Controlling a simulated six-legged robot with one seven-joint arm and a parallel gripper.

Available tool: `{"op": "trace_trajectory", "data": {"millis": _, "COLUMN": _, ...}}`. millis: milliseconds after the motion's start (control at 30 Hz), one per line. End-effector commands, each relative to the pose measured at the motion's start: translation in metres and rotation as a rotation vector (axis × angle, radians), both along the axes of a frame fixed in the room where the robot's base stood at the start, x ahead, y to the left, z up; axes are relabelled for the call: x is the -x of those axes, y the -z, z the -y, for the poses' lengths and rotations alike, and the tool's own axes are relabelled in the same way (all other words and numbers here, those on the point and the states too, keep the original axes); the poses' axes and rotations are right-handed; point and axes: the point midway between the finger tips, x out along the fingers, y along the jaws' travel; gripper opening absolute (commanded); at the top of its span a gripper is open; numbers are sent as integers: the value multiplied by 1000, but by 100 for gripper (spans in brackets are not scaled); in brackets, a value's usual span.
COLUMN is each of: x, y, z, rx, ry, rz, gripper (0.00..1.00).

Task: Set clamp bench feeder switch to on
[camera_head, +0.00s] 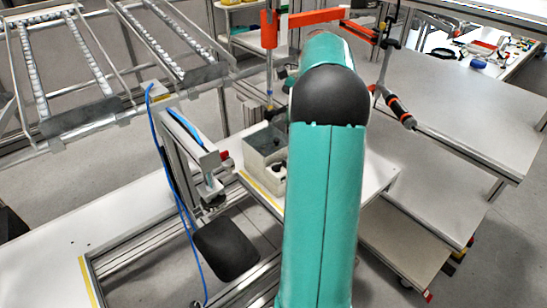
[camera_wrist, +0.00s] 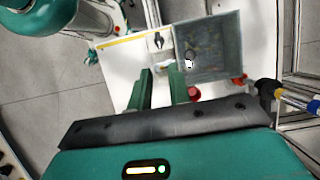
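My gripper (camera_wrist: 162,80) shows in the wrist view with two green fingers spread apart and nothing visible between them. It is over the bench, just left of and below a grey open box (camera_wrist: 228,40). The box also shows in the head view (camera_head: 257,148), left of my teal arm, which hides my gripper there. A small black fitting (camera_wrist: 158,40) lies beyond the fingertips, and a red round part (camera_wrist: 193,94) is by the right finger. I cannot tell which part is the feeder switch, or whether it is on or off.
A metal frame with a blue cable (camera_head: 165,160) stands left of the box. Roller rails (camera_head: 85,60) are at the upper left. A red-orange arm (camera_head: 300,20) with a hanging tool is behind.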

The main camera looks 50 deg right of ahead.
Motion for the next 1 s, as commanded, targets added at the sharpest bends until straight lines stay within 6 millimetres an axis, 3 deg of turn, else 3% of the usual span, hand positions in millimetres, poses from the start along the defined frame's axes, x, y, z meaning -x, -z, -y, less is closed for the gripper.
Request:
{"op": "trace_trajectory", "data": {"millis": 167, "x": 2, "y": 16, "z": -6, "rx": -2, "ry": 5, "rz": -1, "gripper": 19}}
{"op": "trace_trajectory", "data": {"millis": 700, "x": -4, "y": 110, "z": -45, "rx": -1, "ry": 2, "rz": -1, "gripper": 19}}
{"op": "trace_trajectory", "data": {"millis": 1000, "x": -6, "y": 125, "z": -51, "rx": 0, "ry": 0, "rz": 1, "gripper": 19}}
